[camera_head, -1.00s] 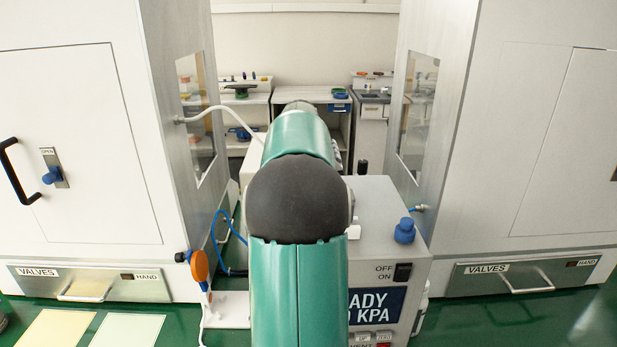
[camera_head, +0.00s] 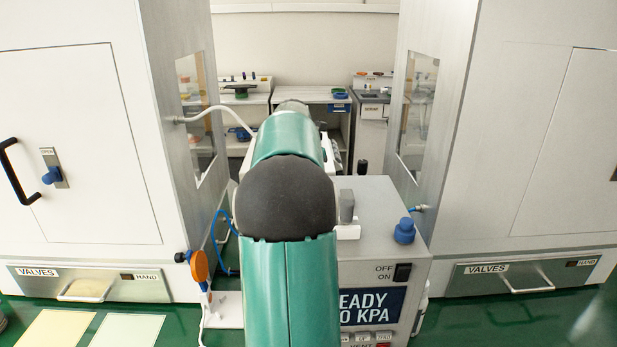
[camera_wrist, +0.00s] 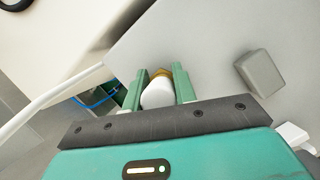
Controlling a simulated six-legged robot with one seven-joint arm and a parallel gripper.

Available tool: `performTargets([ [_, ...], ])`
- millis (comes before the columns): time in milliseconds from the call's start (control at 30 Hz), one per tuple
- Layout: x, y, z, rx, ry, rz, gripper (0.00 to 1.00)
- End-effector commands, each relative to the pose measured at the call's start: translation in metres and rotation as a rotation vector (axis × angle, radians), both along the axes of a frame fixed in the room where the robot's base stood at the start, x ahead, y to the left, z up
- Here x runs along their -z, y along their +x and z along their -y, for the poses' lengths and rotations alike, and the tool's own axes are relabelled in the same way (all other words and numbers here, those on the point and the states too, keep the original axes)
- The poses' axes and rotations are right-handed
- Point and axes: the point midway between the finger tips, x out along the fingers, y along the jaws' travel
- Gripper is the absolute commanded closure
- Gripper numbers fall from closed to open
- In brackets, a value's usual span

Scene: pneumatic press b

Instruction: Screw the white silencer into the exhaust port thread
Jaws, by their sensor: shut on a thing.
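In the wrist view my gripper (camera_wrist: 160,80) has its two green fingers shut on the white silencer (camera_wrist: 157,94). The silencer is a smooth white body with a brass-coloured end, which points away from the wrist past the fingertips. A plain light-grey surface lies beyond it. I cannot make out the exhaust port thread in either view. In the head view my own arm hides the gripper and the silencer.
A grey block (camera_wrist: 261,73) is right of the gripper; it also shows upright in the head view (camera_head: 347,204). A white hose (camera_wrist: 50,92) and blue tube (camera_wrist: 97,99) run left. The press unit (camera_head: 375,200) carries a blue knob (camera_head: 404,231). Tall cabinets flank both sides.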

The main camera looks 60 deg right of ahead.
Motion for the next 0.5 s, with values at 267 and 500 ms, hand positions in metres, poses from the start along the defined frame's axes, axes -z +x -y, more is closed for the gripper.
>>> performTargets([
  [267,0.0012,0.0002,-0.0014,0.057,0.005,-0.001,0.85],
  [500,0.0017,0.0007,-0.0020,0.155,0.006,-0.003,0.85],
])
